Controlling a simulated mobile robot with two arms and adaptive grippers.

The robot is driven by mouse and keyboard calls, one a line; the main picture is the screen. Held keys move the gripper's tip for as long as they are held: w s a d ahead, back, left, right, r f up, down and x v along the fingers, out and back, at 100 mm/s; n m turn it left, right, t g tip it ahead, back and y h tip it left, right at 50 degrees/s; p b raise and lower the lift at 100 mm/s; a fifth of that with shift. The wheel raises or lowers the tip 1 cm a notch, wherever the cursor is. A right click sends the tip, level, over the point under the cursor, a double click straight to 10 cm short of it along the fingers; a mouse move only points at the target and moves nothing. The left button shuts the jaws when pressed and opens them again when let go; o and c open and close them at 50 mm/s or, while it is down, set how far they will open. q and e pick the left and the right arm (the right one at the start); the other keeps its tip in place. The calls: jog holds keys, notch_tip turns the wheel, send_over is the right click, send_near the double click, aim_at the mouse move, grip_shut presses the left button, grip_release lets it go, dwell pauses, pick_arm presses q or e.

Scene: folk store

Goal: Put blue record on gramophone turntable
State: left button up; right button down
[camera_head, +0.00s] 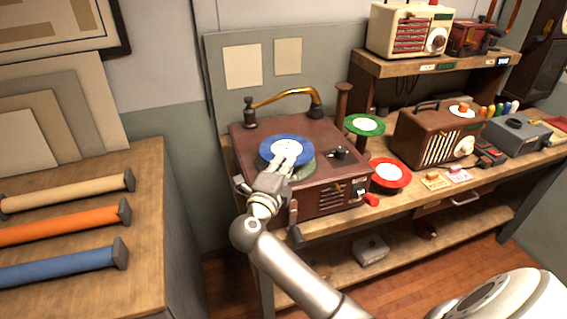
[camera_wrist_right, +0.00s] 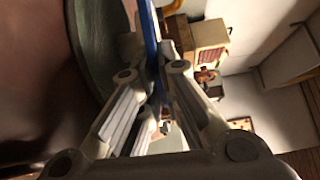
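The blue record (camera_head: 268,153) with a white label is over the turntable of the gramophone (camera_head: 325,196), a dark red-brown box with a brass arm. My right gripper (camera_head: 287,158) is shut on the record's near side. In the right wrist view the record (camera_wrist_right: 151,40) shows edge-on between the fingers (camera_wrist_right: 153,75). The greenish turntable platter (camera_head: 303,170) shows below the record and also at the left of the wrist view (camera_wrist_right: 92,45). The record looks slightly above the platter and roughly parallel to it. My left gripper is not in view.
A green record (camera_head: 353,122) and a red record (camera_head: 377,181) are right of the gramophone. A brown radio (camera_head: 425,150) stands farther right. The brass arm (camera_head: 283,95) curves behind the turntable. A wooden table with coloured rolls (camera_head: 65,232) is at the left.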

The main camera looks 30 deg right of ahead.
jog(key=shift+a, duration=0.1)
jog(key=shift+f, duration=0.15)
jog(key=c, duration=1.6)
grip_release()
jog(key=shift+c, duration=0.2)
jog(key=b+v, duration=0.2)
jog(key=v, duration=1)
jog(key=shift+r, duration=0.25)
